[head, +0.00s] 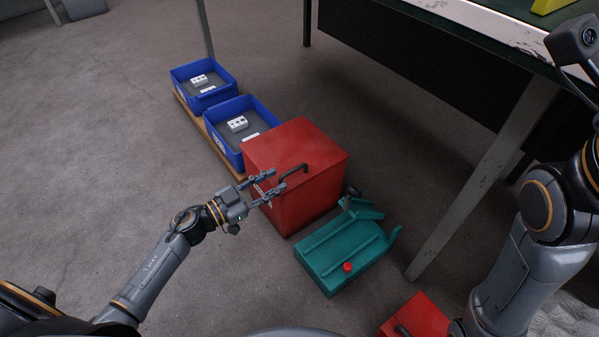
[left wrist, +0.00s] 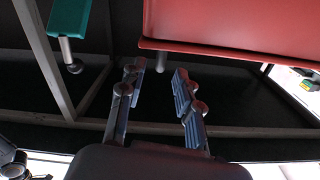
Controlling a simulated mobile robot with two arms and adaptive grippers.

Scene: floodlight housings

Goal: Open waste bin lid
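The red waste bin (head: 310,198) stands on the floor, its flat red lid (head: 290,145) closed, with a dark bar handle (head: 293,172) near the front edge. In the left wrist view the bin's red lid (left wrist: 230,25) fills the upper right. My left gripper (head: 279,181) is beside the bin's front left, its fingers spread close to the handle. In the left wrist view the left gripper (left wrist: 160,78) is open, with nothing clearly held; I cannot tell whether a finger touches the bin. My right arm shows at the right, but its gripper is out of frame.
Two blue crates (head: 235,160) with white parts stand behind the bin. Another red object (head: 418,318) is at the bottom. A table leg (head: 480,185) stands at right. The floor at left is clear.

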